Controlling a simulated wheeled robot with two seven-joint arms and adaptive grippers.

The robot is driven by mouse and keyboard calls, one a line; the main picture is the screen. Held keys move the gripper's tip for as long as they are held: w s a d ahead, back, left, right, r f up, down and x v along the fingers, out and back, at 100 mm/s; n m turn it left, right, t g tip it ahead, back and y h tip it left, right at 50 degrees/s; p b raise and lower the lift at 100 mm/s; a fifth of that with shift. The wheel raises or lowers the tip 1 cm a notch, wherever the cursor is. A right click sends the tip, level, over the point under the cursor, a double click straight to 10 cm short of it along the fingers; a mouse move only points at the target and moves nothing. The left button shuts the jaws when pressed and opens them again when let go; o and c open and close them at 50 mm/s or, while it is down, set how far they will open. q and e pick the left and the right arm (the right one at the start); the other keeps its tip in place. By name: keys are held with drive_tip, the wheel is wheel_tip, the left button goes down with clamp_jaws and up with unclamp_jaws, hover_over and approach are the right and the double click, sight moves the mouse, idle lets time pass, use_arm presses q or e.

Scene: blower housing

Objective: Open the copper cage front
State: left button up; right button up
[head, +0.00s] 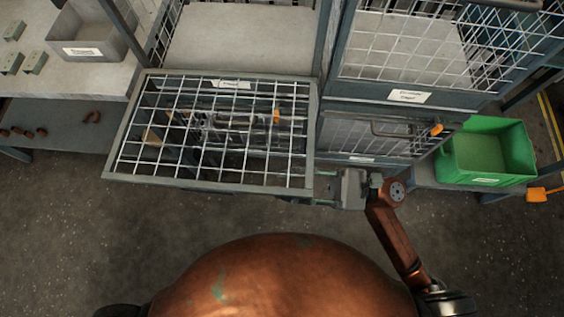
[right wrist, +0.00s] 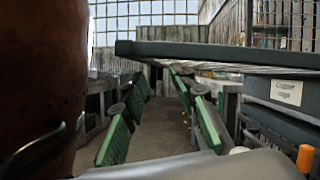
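The copper cage front (head: 207,186), a grey-framed wire mesh panel, lies swung down and about level before the left bay in the head view. Behind it the bay (head: 245,38) stands open. In the right wrist view the panel's dark edge bar (right wrist: 215,51) crosses above my fingers, and a "Copper cage" label (right wrist: 288,92) shows on the rail. My right gripper (head: 325,187) is beside the panel's front right corner. Its green-padded fingers (right wrist: 160,125) are apart, with nothing between them. I cannot tell whether it touches the frame. My left gripper is not in view.
A closed mesh front (head: 405,45) stands upper right, above another with a handle and orange latch (head: 437,129). A green bin (head: 487,150) stands at the right. A grey bin (head: 92,40) sits on the left bench. The floor before the panel is clear.

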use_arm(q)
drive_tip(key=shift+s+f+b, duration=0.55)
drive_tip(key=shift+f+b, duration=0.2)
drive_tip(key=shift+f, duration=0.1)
use_arm(e)
drive_tip(key=shift+v, duration=1.5)
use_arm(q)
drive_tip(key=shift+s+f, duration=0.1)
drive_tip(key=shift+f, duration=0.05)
use_arm(e)
drive_tip(key=shift+c, duration=0.3)
